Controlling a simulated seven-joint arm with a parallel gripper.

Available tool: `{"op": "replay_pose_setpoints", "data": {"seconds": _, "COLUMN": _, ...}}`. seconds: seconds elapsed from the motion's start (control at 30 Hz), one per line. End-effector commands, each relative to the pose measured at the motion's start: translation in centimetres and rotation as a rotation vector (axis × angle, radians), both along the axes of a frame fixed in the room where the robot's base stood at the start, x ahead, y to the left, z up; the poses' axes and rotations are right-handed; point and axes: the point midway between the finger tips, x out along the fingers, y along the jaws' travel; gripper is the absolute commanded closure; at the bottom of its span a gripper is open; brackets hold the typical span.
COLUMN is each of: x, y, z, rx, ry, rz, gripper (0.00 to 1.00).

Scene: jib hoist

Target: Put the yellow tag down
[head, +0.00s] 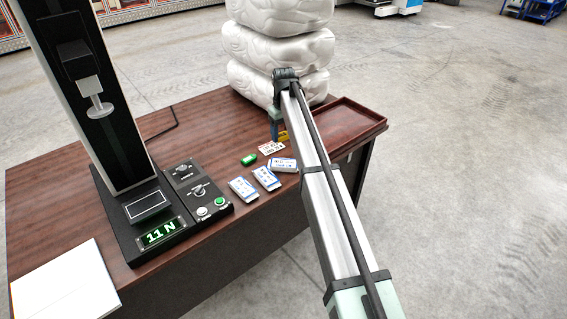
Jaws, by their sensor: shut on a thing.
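My gripper (279,131) is at the far side of the brown table, between the small cards and the dark red tray. It is partly hidden behind my own arm. It is shut on the yellow tag (284,135), of which only a small yellow piece shows. The tag is close above the tabletop, near a red-and-white card (271,148). I cannot tell whether the tag touches the table.
Several blue-and-white packets (266,178) and a green piece (248,160) lie on the table (205,125). A black test stand (160,228) reads 11 N. White stacked sacks (255,83) stand behind. The dark red tray (347,118) is at right. White sheet (62,283) at left.

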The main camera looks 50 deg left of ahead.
Motion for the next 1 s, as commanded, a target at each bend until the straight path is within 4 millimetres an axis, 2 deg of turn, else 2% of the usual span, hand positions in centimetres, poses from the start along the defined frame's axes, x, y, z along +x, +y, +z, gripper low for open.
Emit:
{"op": "replay_pose_setpoints", "data": {"seconds": 0.03, "x": -0.1, "y": -0.9, "z": 0.2, "rx": -0.002, "ry": 0.001, "rz": 0.009, "gripper": 0.62}}
{"op": "replay_pose_setpoints", "data": {"seconds": 0.13, "x": -0.6, "y": -1.6, "z": 0.2, "rx": -0.011, "ry": 0.005, "rz": 0.050, "gripper": 0.62}}
{"op": "replay_pose_setpoints", "data": {"seconds": 0.33, "x": -0.7, "y": -1.6, "z": -0.4, "rx": -0.020, "ry": 0.009, "rz": 0.101, "gripper": 0.62}}
{"op": "replay_pose_setpoints", "data": {"seconds": 0.7, "x": -0.7, "y": -1.6, "z": -5.6, "rx": -0.020, "ry": 0.010, "rz": 0.105, "gripper": 0.62}}
{"op": "replay_pose_setpoints", "data": {"seconds": 1.0, "x": -0.7, "y": -1.6, "z": -8.2, "rx": -0.021, "ry": 0.010, "rz": 0.104, "gripper": 0.62}}
